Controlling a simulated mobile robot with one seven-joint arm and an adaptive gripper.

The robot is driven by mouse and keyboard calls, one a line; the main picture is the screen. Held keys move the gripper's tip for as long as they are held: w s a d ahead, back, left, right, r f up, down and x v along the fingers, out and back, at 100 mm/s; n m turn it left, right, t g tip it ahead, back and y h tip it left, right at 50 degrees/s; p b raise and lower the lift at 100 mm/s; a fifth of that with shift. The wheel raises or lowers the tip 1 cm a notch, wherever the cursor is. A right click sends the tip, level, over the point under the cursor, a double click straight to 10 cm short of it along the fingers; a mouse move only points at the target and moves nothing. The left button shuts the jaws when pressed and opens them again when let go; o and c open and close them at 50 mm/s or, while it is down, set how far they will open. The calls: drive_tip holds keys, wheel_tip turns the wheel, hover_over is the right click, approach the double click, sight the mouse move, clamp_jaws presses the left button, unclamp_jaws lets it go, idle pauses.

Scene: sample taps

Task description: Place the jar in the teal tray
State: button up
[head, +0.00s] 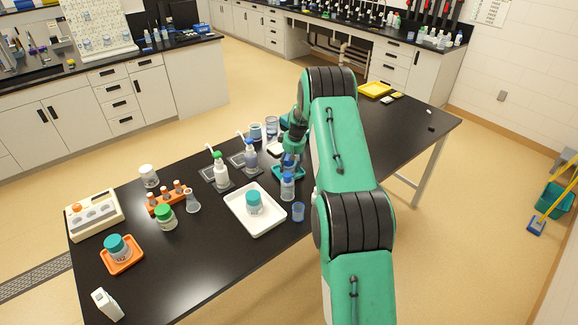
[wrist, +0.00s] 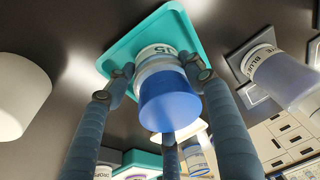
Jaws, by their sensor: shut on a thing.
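My gripper (head: 291,158) is shut on a jar with a blue lid (wrist: 170,100) and a pale, labelled body. In the wrist view, the fingers of my gripper (wrist: 160,78) close around the jar from its sides. The teal tray (wrist: 118,62) lies directly behind the jar's base there. The tray also shows in the head view (head: 279,172), under my gripper. The jar looks upright, in or just above the tray; I cannot tell whether its base touches. In the head view my fingers partly hide it.
A clear bottle with a blue top (head: 287,186) and a blue cup (head: 298,211) stand close in front of the teal tray. A white tray (head: 270,222) holds another jar. Wash bottles (head: 221,172) stand to the left. The table's right part is mostly clear.

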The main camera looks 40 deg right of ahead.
drive_tip(key=shift+f, duration=0.15)
drive_tip(key=o, duration=1.4)
drive_tip(key=p+v, duration=0.1)
drive_tip(key=v, duration=1.1)
drive_tip(key=shift+r, duration=0.25)
